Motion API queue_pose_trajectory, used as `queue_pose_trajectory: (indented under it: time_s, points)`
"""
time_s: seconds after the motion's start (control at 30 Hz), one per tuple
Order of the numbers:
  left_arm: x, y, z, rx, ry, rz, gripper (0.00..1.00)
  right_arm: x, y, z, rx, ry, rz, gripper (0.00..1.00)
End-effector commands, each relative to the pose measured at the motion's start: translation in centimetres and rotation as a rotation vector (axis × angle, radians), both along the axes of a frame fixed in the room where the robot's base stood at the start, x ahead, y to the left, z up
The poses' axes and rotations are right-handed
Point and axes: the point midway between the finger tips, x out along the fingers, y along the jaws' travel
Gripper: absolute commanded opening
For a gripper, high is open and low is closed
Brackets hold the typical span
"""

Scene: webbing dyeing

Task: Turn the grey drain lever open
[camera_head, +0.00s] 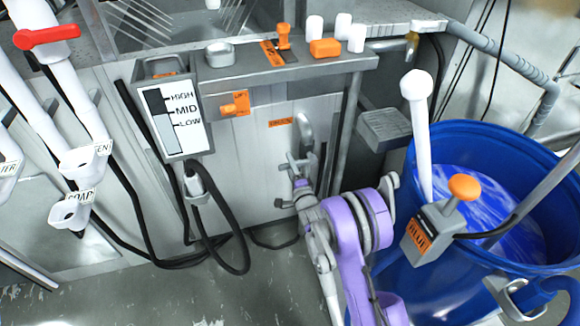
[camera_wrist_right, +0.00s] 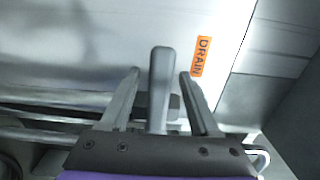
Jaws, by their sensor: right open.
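The grey drain lever (camera_head: 306,128) stands on the front panel of the grey machine, just right of the orange drain label (camera_head: 281,123). In the right wrist view the lever (camera_wrist_right: 161,88) points up between the two fingers of my right gripper (camera_wrist_right: 160,74). A gap shows on each side of it, and its tip reaches past the fingertips. In the head view my right gripper (camera_head: 300,162) is open at the lower part of the lever, and the fingers partly hide its base. The drain label also shows in the right wrist view (camera_wrist_right: 202,56). My left gripper is not in view.
A blue drum (camera_head: 455,285) with blue liquid and a white rod stands to the right. A red-handled valve (camera_head: 45,37) is at the upper left.

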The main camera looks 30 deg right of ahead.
Motion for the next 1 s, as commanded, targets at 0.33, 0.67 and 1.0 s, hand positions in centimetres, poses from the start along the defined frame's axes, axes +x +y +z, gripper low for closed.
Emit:
queue_pose_trajectory:
  time_s: [0.33,0.67,1.0]
  points:
    - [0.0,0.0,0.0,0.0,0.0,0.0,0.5,0.12,-0.02,0.02,0.0,0.0,0.0,0.48]
    - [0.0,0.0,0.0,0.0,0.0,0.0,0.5,0.11,-0.02,0.02,0.0,0.0,0.0,0.0]
    - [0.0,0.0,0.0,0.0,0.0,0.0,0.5,0.1,-0.01,0.01,0.0,0.0,0.0,0.0]
